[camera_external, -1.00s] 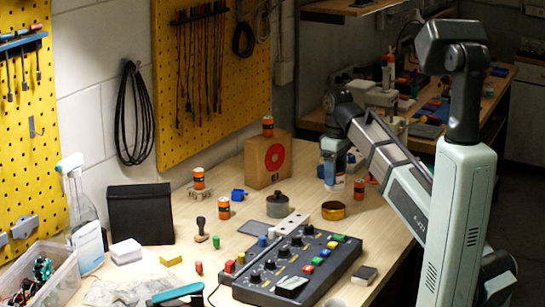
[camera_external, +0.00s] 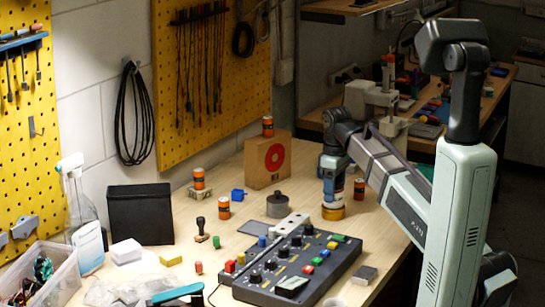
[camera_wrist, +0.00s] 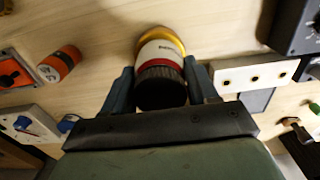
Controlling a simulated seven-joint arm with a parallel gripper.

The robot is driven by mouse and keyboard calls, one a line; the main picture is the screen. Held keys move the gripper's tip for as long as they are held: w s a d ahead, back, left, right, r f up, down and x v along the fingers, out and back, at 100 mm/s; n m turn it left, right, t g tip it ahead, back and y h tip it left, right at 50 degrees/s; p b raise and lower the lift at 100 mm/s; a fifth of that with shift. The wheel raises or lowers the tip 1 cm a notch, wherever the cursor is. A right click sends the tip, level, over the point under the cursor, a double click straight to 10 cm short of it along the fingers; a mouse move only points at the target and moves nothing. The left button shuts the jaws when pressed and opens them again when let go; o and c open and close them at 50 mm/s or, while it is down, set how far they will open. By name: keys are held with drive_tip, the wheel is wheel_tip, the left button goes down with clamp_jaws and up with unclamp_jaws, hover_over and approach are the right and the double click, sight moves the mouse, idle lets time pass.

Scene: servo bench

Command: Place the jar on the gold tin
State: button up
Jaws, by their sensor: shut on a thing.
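My gripper (camera_external: 333,170) points straight down over the gold tin (camera_external: 333,212) at the right of the bench. In the wrist view, my gripper (camera_wrist: 160,85) has its fingers on both sides of the jar (camera_wrist: 160,54), shut on it. The jar has a dark ribbed lid towards me, a white label and a red band. The gold tin (camera_wrist: 175,38) shows as a yellow rim just past the jar's far end. The jar hides most of the tin, so I cannot tell whether the two touch.
An orange and black can (camera_external: 359,189) stands close to the right of my gripper. A grey lidded pot (camera_external: 278,206) and a white block with holes (camera_external: 291,222) are to the left. A control panel (camera_external: 318,278) lies in front. A cardboard box (camera_external: 254,165) stands behind.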

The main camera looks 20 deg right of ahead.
drive_tip(key=o, duration=1.1)
drive_tip(key=shift+o, duration=0.2)
drive_tip(key=shift+r, duration=0.1)
drive_tip(key=shift+r, duration=3.8)
